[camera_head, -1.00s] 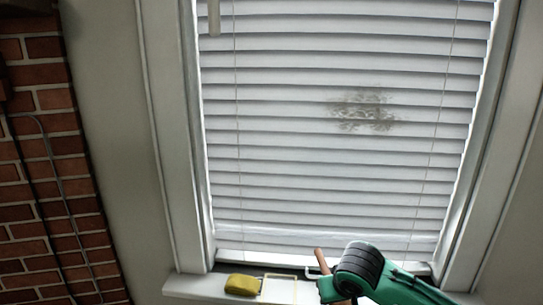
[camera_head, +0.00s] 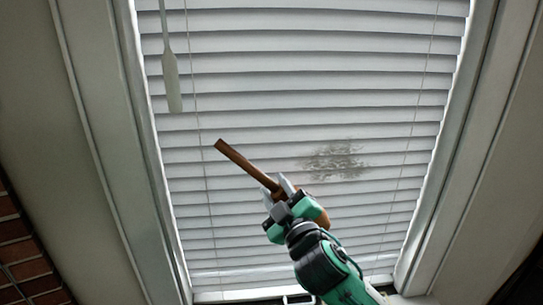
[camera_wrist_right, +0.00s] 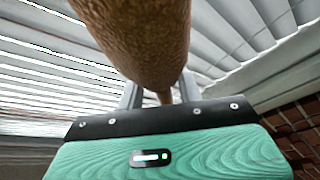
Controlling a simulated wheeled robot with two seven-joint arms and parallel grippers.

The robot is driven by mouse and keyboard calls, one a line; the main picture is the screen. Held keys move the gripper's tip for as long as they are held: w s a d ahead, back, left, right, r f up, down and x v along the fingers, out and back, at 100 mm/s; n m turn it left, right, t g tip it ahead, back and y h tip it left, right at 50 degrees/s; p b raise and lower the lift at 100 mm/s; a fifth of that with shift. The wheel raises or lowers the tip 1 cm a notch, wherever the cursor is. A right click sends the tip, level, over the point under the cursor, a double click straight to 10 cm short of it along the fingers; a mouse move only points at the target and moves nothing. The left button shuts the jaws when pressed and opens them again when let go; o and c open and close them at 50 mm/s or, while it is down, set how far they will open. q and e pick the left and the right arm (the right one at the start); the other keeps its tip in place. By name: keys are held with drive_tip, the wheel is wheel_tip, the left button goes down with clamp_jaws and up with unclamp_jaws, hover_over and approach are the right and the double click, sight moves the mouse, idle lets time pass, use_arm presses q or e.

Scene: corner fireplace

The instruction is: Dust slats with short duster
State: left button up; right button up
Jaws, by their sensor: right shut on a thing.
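My right gripper (camera_head: 280,190) is shut on the short duster (camera_head: 240,160), a brown stick whose long end points up and left in front of the blinds. A thicker brown part shows on the other side of the gripper. In the right wrist view the duster (camera_wrist_right: 140,40) is a large rough brown cylinder close to the camera, hiding most of the fingers. The white slats (camera_head: 290,82) fill the window. A grey-brown dust patch (camera_head: 335,160) marks them, right of and a little above the gripper. The duster appears clear of the patch; contact with the slats cannot be told. My left gripper is out of view.
A pale blind wand (camera_head: 172,80) hangs at the upper left of the slats. Thin cords run down the blinds. The white window frame (camera_head: 150,170) borders them, and a brick wall (camera_head: 25,260) shows at lower left.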

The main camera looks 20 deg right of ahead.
sight(269, 153)
drive_tip(key=shift+d+r+t+h, duration=0.15)
drive_tip(key=shift+r, duration=0.35)
drive_tip(key=shift+d+r+t+h, duration=0.15)
drive_tip(key=shift+r, duration=0.35)
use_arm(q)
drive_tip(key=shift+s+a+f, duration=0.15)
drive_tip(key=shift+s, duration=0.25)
use_arm(e)
drive_tip(key=shift+w+d, duration=0.25)
drive_tip(key=shift+w, duration=0.65)
drive_tip(key=shift+w+d, duration=0.25)
drive_tip(key=shift+w, duration=0.7)
drive_tip(key=shift+w+d, duration=0.25)
drive_tip(key=shift+w, duration=0.65)
drive_tip(key=shift+w+d, duration=0.15)
drive_tip(key=shift+w, duration=0.45)
drive_tip(key=shift+w+d, duration=0.15)
drive_tip(key=shift+w, duration=0.4)
